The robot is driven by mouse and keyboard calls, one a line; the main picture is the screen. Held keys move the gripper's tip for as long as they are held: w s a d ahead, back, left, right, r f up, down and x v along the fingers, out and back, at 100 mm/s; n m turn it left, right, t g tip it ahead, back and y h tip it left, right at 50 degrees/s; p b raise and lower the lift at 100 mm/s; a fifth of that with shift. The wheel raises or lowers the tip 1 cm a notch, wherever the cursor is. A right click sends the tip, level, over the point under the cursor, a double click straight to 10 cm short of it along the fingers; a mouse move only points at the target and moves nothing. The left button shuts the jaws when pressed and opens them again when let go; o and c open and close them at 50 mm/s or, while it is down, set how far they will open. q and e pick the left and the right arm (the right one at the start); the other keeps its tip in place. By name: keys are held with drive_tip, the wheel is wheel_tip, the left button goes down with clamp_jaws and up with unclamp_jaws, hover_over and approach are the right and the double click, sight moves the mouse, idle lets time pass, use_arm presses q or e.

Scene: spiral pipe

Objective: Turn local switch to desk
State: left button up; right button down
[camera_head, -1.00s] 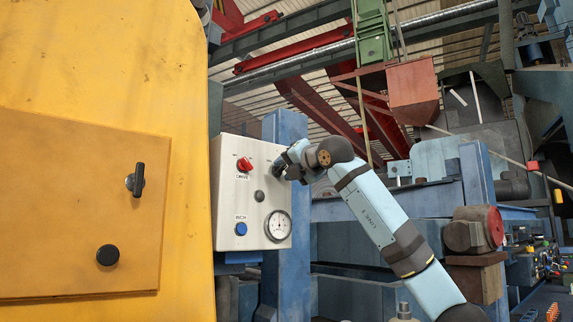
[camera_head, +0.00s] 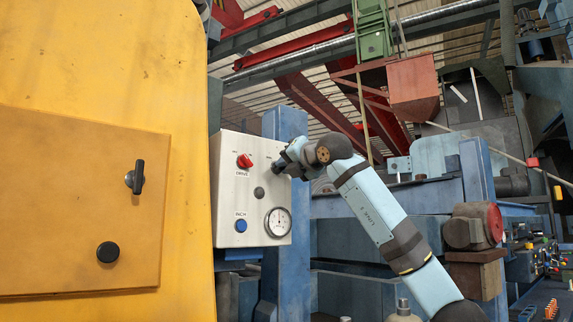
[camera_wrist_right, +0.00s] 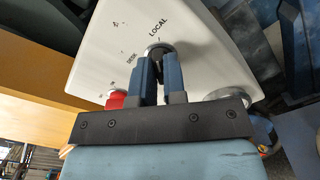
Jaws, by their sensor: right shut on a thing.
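The local switch (camera_wrist_right: 157,49) is a dark knob in a round metal collar on a pale control box (camera_head: 226,205). The wrist view shows the printed words LOCAL and DESK beside it. My right gripper (camera_wrist_right: 157,66) is shut on the knob, with a blue-grey finger on each side. The fingers hide much of the knob, so I cannot tell which word it points to. In the head view my right gripper (camera_head: 281,164) is at the upper right of the box face and covers the switch. My left gripper is not in view.
The box also carries a red DRIVE knob (camera_head: 244,161), a dark button (camera_head: 259,193), a blue INCH button (camera_head: 240,226) and a round gauge (camera_head: 278,222). A yellow cabinet (camera_head: 90,60) fills the left. A blue post (camera_head: 287,123) stands behind the box.

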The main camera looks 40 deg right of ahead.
drive_tip(key=shift+a+n+p, duration=0.15)
drive_tip(key=shift+n+p, duration=1.2)
drive_tip(key=shift+n, duration=2.8)
drive_tip(key=shift+a+n+p, duration=0.1)
drive_tip(key=shift+n+p, duration=1.25)
drive_tip(key=shift+n, duration=2.8)
drive_tip(key=shift+f, duration=0.1)
drive_tip(key=c, duration=1.2)
unclamp_jaws()
